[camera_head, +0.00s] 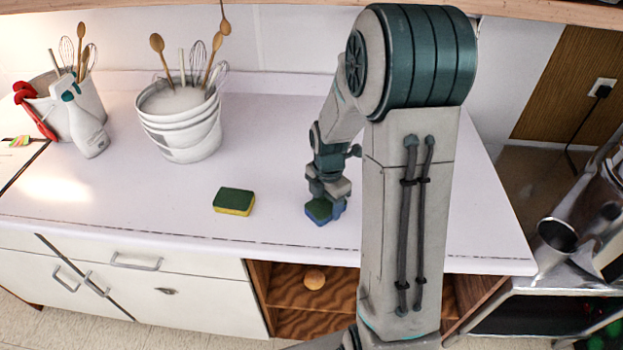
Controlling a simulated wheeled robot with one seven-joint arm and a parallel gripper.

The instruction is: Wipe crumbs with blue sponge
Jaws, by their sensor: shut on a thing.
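A blue sponge (319,211) with a green top is between the jaws of my gripper (327,203), low over the white counter (270,170). My gripper is shut on it. I cannot tell whether the sponge touches the counter. My arm hides part of the counter to the right. A second sponge (234,201), yellow with a green top, lies on the counter to the left of my gripper, apart from it. I cannot make out any crumbs in this view.
A white bucket (181,130) with whisks and wooden spoons stands behind the yellow sponge. A spray bottle (86,128) and another utensil bucket (88,98) stand farther left. A round object (314,278) sits in the open shelf below. Counter between the bucket and my gripper is free.

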